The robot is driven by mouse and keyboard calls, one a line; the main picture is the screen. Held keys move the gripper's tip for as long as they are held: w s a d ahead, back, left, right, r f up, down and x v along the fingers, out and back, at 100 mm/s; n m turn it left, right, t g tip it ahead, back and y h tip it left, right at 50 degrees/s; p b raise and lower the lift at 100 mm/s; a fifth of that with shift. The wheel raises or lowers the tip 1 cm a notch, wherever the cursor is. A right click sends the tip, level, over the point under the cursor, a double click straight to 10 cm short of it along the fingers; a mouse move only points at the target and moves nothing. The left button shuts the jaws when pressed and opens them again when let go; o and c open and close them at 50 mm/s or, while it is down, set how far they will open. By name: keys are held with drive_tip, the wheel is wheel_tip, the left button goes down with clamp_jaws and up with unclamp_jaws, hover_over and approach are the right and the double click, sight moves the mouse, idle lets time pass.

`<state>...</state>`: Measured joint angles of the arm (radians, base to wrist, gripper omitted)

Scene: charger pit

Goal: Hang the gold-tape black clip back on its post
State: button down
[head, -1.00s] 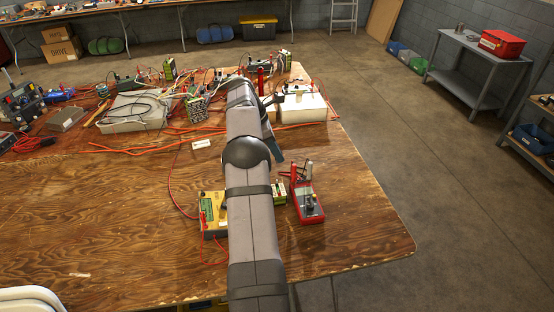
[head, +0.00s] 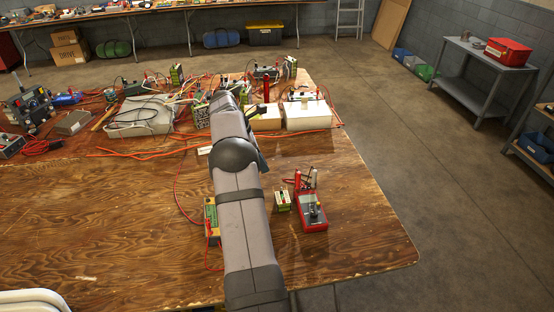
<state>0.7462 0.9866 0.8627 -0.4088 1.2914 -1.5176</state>
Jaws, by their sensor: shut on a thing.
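My arm runs up the middle of the head view and covers much of its own end. My gripper (head: 258,108) shows only in part beyond the arm, above the far right part of the table. It is shut on a small dark thing with a yellowish patch, which looks like the gold-tape black clip (head: 261,110); its outline is too small to be sure. A red device (head: 312,211) sits near the right front of the table, well apart from the gripper.
A yellow-green box (head: 210,220) is partly behind my arm. White boxes (head: 307,115), cables and instruments crowd the back of the wooden table (head: 110,225).

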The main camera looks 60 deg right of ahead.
drive_tip(key=w+a+f+n+t+p, duration=0.1)
drive_tip(key=w+a+n+p, duration=0.2)
drive_tip(key=w+a, duration=1)
drive_tip(key=shift+w+a+f+p, duration=0.3)
drive_tip(key=shift+w+a+p, duration=0.1)
drive_tip(key=shift+p, duration=1.25)
drive_tip(key=shift+f, duration=0.2)
drive_tip(key=shift+f+b, duration=1.75)
drive_tip(key=shift+f, duration=1.5)
drive_tip(key=shift+f, duration=0.25)
drive_tip(key=c, duration=1.7)
unclamp_jaws()
